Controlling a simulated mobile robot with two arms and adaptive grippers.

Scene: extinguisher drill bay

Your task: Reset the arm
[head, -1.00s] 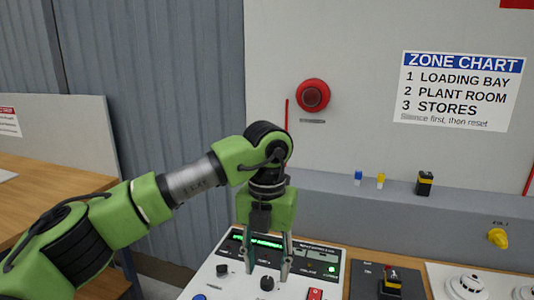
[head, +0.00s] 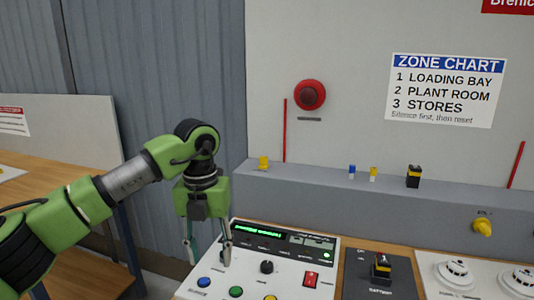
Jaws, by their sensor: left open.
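My left arm, green with black joints, comes in from the left in the head view. My left gripper (head: 208,254) is open and empty, with its fingers pointing down at the left edge of the control panel (head: 299,258). Whether the fingertips touch the panel I cannot tell. The panel has a lit green display (head: 258,231), a black knob (head: 267,267), a red switch (head: 311,279), and blue (head: 204,282), green (head: 236,292) and yellow buttons along its front. My right gripper is not in view.
Right of the panel are a dark unit with a black and yellow switch (head: 381,267) and white detectors (head: 454,270). A grey ledge (head: 330,191) behind holds small blue, yellow and black items. A red sounder (head: 309,95) and a zone chart (head: 446,90) are on the wall.

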